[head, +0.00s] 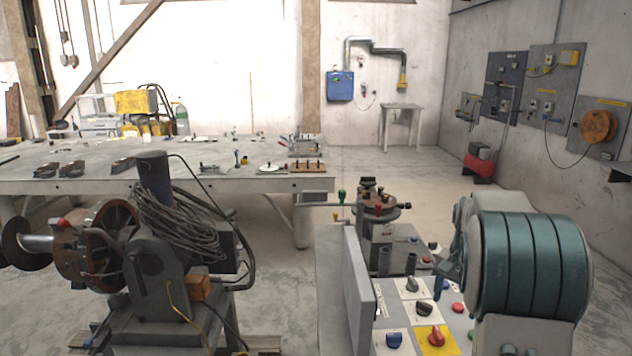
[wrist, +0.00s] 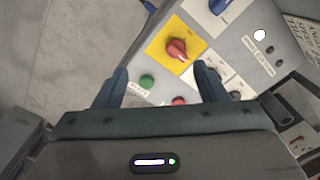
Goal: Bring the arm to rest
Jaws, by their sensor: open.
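My gripper (wrist: 163,80) is open in the wrist view, its two dark teal fingers spread apart with nothing held between them. It faces down towards a grey control panel (wrist: 140,60). A green button (wrist: 147,82) and a red button (wrist: 179,101) show between the fingers. A red knob on a yellow plate (wrist: 177,49) is just beyond the fingertips. I see no contact with the panel, but the exact gap is unclear.
The red knob (head: 436,336), a blue knob (head: 394,340) and black knobs stand up from the panel. An upright grey plate (head: 357,290) borders it. The positioner with its cable coil (head: 180,215) stands left. A long workbench (head: 225,184) lies behind. Open floor is beyond.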

